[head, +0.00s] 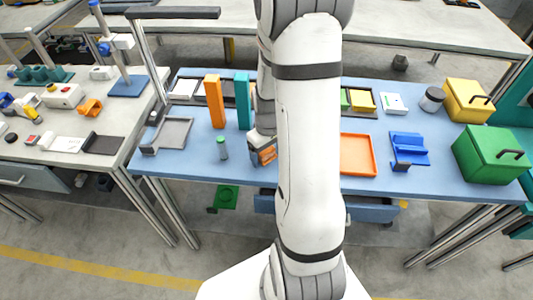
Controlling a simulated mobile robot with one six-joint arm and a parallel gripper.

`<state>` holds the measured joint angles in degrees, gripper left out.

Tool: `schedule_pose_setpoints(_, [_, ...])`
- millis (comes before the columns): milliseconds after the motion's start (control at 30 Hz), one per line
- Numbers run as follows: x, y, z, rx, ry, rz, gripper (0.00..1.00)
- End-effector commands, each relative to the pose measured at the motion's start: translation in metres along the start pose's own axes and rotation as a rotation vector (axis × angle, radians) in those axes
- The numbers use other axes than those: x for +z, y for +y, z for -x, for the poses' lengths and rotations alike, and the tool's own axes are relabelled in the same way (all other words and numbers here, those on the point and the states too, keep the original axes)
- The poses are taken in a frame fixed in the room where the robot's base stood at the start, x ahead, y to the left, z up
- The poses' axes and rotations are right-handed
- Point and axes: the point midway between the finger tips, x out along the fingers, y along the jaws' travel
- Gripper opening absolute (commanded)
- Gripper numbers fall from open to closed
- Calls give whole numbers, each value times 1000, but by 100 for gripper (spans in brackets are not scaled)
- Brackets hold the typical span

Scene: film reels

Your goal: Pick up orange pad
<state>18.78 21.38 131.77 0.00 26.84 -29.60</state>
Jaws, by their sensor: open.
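My gripper (262,150) is low over the front middle of the blue table, partly hidden behind my own arm. Its jaws are open, though the fingertips are hard to make out. A small orange piece (268,154) shows right at the gripper; it may be the orange pad, and I cannot tell whether it lies between the fingers or touches them. A flat orange square with a raised rim (358,154) lies on the table to the right of my arm, apart from the gripper; it looks like a tray.
A tall orange block (214,101) and a teal block (243,100) stand behind left of the gripper. A small green-grey cylinder (222,147) stands left of it. A grey tray (168,134) is further left. A blue holder (408,150) and green box (490,153) are right.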

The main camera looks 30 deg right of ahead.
Motion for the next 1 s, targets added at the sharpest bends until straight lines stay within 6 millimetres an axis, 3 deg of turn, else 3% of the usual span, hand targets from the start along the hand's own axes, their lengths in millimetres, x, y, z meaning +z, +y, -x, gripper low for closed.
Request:
schedule_pose_setpoints(233, [0,0,-1,0,0,0,78])
schedule_pose_setpoints(800, [0,-1,0,0,0,1,32])
schedule_pose_setpoints(1000, [0,-1,0,0,0,2,28])
